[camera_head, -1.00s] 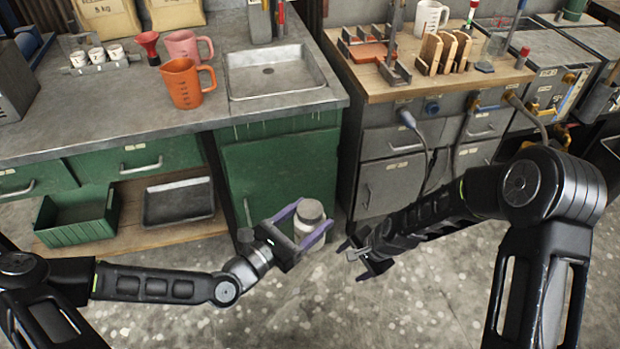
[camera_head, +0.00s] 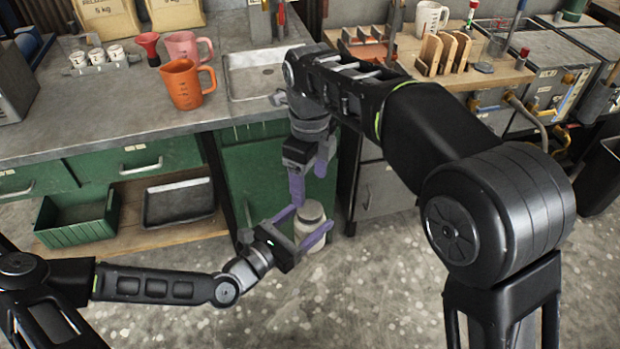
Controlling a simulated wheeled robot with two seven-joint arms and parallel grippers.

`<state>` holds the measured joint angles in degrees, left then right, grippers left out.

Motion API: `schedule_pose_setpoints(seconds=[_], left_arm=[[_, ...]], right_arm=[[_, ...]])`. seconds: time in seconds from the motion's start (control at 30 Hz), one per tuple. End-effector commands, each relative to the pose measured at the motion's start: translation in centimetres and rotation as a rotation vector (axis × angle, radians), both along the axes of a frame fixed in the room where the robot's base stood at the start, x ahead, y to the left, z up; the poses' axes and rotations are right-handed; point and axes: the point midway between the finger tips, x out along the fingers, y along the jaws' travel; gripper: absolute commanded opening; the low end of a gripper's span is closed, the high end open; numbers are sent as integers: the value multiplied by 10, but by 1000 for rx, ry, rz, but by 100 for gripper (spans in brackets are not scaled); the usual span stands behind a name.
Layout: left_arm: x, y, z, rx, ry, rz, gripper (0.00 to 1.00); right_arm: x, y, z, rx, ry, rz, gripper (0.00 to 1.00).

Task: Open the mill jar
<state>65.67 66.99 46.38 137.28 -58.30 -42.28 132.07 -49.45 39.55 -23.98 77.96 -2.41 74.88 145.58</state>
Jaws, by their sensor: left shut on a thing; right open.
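The mill jar (camera_head: 314,232) is a pale jar with a grey lid (camera_head: 311,209). It is upright in front of the green cabinet, above the floor. My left gripper (camera_head: 313,228) is shut on its body, with one purple finger on each side. My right gripper (camera_head: 308,180) is open and points down just above the lid, with its purple fingers apart. I see no clear contact between the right fingers and the lid.
A green bin (camera_head: 75,222) and a dark tray (camera_head: 178,201) sit on the low shelf.

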Motion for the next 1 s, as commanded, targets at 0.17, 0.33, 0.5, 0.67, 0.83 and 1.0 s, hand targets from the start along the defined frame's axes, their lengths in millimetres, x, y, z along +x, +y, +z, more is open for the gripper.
schedule_pose_setpoints(seconds=[0.17, 0.33, 0.5, 0.67, 0.83, 1.0], left_arm=[[0, 0, 1, -1, -3, 0, 0], [0, 0, 1, -1, -3, 0, 0], [0, 0, 1, -1, -3, 0, 0], [0, 0, 1, -1, -3, 0, 0], [0, 0, 1, -1, -3, 0, 0], [0, 0, 2, -1, -3, 0, 0]], right_arm=[[-1, 0, 0, -4, 2, -6, 69], [-1, 0, -1, -3, 3, -5, 69], [-1, 0, -10, -4, 4, -4, 69], [-1, -1, -31, -4, 5, -4, 69], [-1, -1, -57, -4, 5, -4, 69], [-1, -1, -75, -3, 3, -4, 69]])
